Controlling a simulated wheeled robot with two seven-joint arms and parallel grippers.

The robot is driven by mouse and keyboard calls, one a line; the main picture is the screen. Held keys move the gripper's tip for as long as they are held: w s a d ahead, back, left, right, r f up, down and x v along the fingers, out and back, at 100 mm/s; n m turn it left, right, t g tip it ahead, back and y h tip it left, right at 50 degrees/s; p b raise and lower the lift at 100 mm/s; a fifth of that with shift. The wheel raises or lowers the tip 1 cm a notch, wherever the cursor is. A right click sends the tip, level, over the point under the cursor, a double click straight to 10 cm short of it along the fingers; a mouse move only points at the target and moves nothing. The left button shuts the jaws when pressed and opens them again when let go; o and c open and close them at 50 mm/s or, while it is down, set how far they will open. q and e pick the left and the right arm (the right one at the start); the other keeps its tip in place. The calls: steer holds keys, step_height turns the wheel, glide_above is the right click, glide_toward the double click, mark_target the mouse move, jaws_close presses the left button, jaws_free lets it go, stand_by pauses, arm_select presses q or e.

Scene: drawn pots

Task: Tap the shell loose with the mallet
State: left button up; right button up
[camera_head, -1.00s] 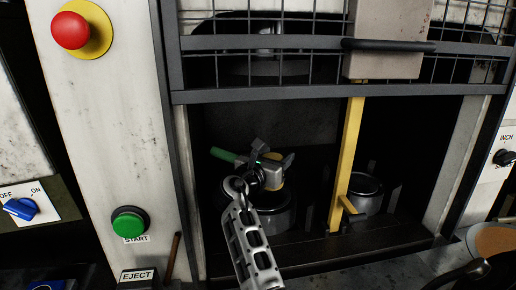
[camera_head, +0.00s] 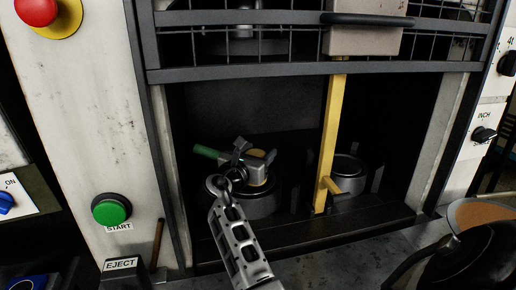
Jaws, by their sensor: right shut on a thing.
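The mallet has a green handle (camera_head: 208,151) and a grey head (camera_head: 256,160). My right gripper (camera_head: 241,156) reaches in from the bottom of the view and is shut on the mallet near where handle and head meet. The head is over the left round grey die (camera_head: 261,204) inside the press opening. A yellowish patch shows just under the head; I cannot tell whether it is the shell or part of the mallet. Contact between head and die cannot be made out. My left gripper is not in view.
A raised mesh guard (camera_head: 290,72) crosses above the opening. A yellow upright bar (camera_head: 332,140) stands between the left die and a second round grey die (camera_head: 347,178). A green START button (camera_head: 111,208) and a red button (camera_head: 36,10) are on the left post.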

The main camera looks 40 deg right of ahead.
steer(key=shift+f, duration=0.25)
step_height(320, 180, down, 4)
steer(key=shift+r+b, duration=0.2)
steer(key=shift+b, duration=0.65)
step_height(320, 180, up, 3)
steer(key=p, duration=0.3)
steer(key=shift+f, duration=0.15)
steer(key=shift+r+p, duration=0.35)
steer(key=shift+r, duration=0.3)
steer(key=shift+f, duration=0.1)
